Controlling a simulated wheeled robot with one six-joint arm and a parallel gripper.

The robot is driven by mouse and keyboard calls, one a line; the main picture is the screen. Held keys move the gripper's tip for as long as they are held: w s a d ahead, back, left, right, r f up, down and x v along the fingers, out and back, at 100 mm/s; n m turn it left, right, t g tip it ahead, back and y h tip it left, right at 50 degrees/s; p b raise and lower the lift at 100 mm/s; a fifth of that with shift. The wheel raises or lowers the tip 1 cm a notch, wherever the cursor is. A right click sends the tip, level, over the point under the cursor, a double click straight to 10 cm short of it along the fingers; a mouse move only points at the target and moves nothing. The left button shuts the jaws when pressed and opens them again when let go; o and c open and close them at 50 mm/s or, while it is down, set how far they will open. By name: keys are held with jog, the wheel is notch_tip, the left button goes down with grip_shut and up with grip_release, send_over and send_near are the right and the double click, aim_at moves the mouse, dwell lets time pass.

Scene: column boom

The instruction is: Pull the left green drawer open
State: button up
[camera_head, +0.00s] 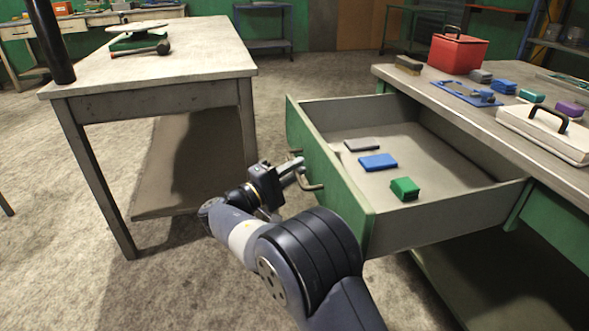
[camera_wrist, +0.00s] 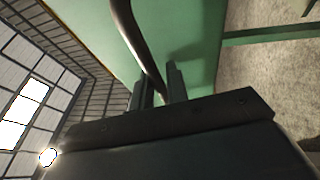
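The green drawer (camera_head: 332,180) stands pulled far out from under the right-hand workbench, its green front facing my arm. Its handle (camera_head: 313,184) is a dark metal bar on that front. My gripper (camera_head: 294,166) is at the handle, at the drawer front. In the wrist view the curved handle bar (camera_wrist: 136,38) runs down between the two dark fingers of my gripper (camera_wrist: 160,88), which are close together on either side of it. The fingers appear shut on the bar; the contact itself is partly hidden.
Inside the drawer lie a blue block (camera_head: 378,162), a green block (camera_head: 405,189) and a dark flat piece (camera_head: 362,145). A red toolbox (camera_head: 458,52) and a white case (camera_head: 545,134) stand on the right bench. Another table (camera_head: 200,50) stands left of my arm.

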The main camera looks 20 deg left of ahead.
jog(key=o, duration=0.3)
jog(key=shift+r, duration=0.1)
jog(key=p+v, duration=0.2)
jog(key=v, duration=0.8)
jog(key=shift+s+a+p, duration=0.25)
jog(key=shift+s+p, duration=0.05)
jog(key=shift+p, duration=0.05)
jog(key=shift+w, duration=0.1)
jog(key=b+x, duration=0.2)
jog(key=x, duration=0.8)
jog(key=shift+w+d+b, duration=0.25)
jog(key=shift+d+b, duration=0.1)
jog(key=shift+b, duration=0.05)
jog(key=shift+w+d, duration=0.1)
